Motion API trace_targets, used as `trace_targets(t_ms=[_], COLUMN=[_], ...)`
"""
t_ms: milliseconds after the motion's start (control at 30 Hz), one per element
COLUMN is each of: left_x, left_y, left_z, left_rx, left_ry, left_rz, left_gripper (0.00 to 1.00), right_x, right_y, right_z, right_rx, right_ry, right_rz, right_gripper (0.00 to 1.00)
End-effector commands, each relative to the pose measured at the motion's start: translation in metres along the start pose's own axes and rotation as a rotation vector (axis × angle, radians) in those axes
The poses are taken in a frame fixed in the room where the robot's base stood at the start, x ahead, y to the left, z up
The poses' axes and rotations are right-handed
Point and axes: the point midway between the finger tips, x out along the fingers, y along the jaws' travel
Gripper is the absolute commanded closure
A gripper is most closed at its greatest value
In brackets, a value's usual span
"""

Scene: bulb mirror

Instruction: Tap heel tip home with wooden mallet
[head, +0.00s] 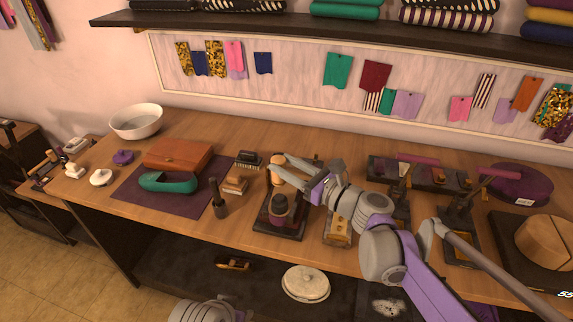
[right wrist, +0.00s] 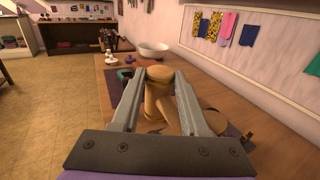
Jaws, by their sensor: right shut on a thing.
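My right gripper (head: 281,169) reaches in from the right over a dark stand (head: 271,225) on the wooden bench. Its fingers are shut on a tan wooden piece (head: 278,160) with a rounded top. The right wrist view also shows this wooden piece (right wrist: 158,73) between the fingers (right wrist: 160,98); I cannot tell for sure that it is the mallet. A dark rounded object (head: 281,206) sits on the near part of the stand. I cannot make out the heel tip. My left gripper is out of view.
A dark upright tool (head: 215,190), a brush (head: 248,159) and a small wooden block (head: 235,184) stand left of the stand. A white bowl (head: 137,121) is at back left.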

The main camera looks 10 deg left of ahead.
Motion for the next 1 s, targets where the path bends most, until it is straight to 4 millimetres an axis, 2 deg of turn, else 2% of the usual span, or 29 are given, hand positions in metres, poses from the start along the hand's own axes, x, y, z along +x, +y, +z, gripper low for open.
trace_targets(t_ms=[233, 467, 733, 1000], left_x=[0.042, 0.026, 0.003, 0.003], left_y=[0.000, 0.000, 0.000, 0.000], left_z=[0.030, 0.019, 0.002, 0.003], left_rx=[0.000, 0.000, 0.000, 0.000], left_ry=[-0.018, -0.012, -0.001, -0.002], left_rz=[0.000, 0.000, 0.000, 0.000], left_gripper=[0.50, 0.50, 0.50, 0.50], right_x=[0.001, 0.000, 0.000, 0.000], right_y=[0.000, 0.000, 0.000, 0.000], right_z=[-0.066, -0.043, -0.005, -0.005], right_rx=[0.002, -0.001, -0.001, 0.000], right_ry=[0.001, -0.001, -0.001, 0.000], right_rz=[0.000, 0.000, 0.000, 0.000], right_gripper=[1.00, 1.00, 1.00, 1.00])
